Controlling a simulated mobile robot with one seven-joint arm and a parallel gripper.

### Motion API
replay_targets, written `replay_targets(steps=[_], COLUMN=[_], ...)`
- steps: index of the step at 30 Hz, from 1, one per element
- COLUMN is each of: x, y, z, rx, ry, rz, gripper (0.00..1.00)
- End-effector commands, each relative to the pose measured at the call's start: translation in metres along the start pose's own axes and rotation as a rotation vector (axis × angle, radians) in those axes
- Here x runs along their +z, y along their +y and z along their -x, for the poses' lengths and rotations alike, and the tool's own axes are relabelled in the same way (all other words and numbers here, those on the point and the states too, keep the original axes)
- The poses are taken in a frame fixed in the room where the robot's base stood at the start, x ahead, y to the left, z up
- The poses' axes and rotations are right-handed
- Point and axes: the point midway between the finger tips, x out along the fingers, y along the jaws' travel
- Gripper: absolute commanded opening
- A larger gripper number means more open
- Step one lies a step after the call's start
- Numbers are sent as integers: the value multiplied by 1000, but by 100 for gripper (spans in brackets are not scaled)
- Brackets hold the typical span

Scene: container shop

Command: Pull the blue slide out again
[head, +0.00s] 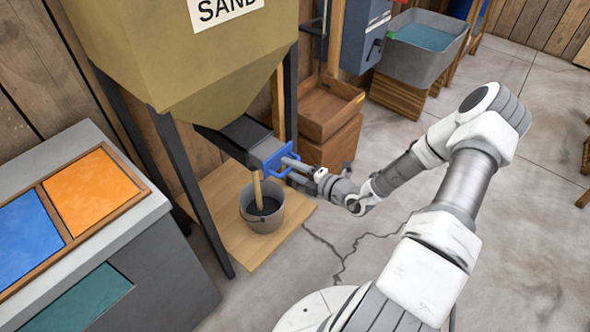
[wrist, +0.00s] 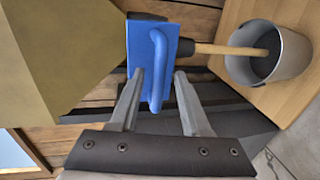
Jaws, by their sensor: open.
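The blue slide (head: 268,152) sits at the mouth of the dark chute (head: 236,134) under the sand hopper (head: 190,50). In the wrist view the slide (wrist: 140,44) is a flat blue plate with a raised bar handle (wrist: 157,96). My gripper (head: 288,163) is at the slide's handle. In the wrist view my gripper (wrist: 159,73) is open, with one finger on each side of the handle. Whether either finger touches it I cannot tell. A tan stream of sand (head: 257,190) runs from the chute into the grey bucket (head: 264,222) below.
The bucket stands on a wooden board (head: 222,202) between the hopper's dark legs (head: 205,215). A wooden box (head: 330,108) and a grey tub (head: 425,50) stand behind. A grey counter (head: 150,250) with coloured panels is at left. The floor at right is clear.

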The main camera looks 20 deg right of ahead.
Motion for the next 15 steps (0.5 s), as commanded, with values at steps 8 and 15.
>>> replay_targets(steps=[8,15], x=[1,1], y=[2,3], z=[32,92], rx=[-1,-1], ry=[-4,-5], rz=[-2,-2], gripper=[47,47])
